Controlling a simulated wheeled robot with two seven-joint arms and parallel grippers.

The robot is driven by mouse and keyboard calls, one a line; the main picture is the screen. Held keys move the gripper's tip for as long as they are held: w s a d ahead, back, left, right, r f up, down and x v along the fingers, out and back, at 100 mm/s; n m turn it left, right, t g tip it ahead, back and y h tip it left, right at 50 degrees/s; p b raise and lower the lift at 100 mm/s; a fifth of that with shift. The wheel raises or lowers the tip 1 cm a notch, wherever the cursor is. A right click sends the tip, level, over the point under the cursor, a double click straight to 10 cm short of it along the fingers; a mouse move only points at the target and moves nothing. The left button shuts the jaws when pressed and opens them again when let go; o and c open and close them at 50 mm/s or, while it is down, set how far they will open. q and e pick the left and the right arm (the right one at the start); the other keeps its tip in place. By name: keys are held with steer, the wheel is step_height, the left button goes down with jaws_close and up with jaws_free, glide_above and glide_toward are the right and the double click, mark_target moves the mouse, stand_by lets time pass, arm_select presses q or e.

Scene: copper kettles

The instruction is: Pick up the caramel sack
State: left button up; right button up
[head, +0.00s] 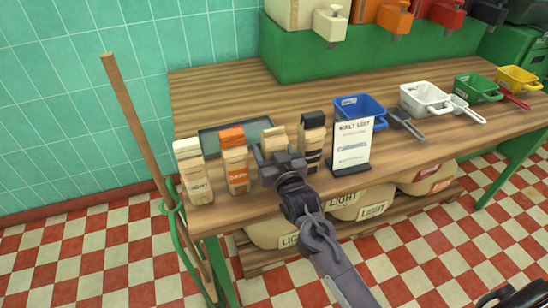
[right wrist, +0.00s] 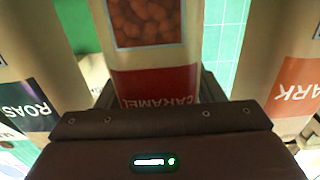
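The caramel sack (head: 274,141) is a tan paper bag with a folded top, standing among similar sacks near the table's front edge. In the right wrist view the caramel sack (right wrist: 157,88) shows a red CARAMEL label and a window of brown pieces. My right gripper (head: 283,172) is in front of it and hides its lower part. In the right wrist view my right gripper (right wrist: 160,92) has a dark finger on each side of the sack. I cannot tell whether the fingers press on it. My left gripper is not in view.
Close neighbours are an orange-topped sack (head: 234,160) on the left and a black-topped sack (head: 311,140) on the right. A white-topped sack (head: 194,172), grey tray (head: 208,137), sign (head: 351,146) and blue scoop bin (head: 361,108) share the table (head: 235,87). A broom handle (head: 135,120) leans at left.

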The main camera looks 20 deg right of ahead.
steer(key=c, duration=0.7)
steer(key=shift+c, duration=0.6)
steer(key=shift+r, duration=0.15)
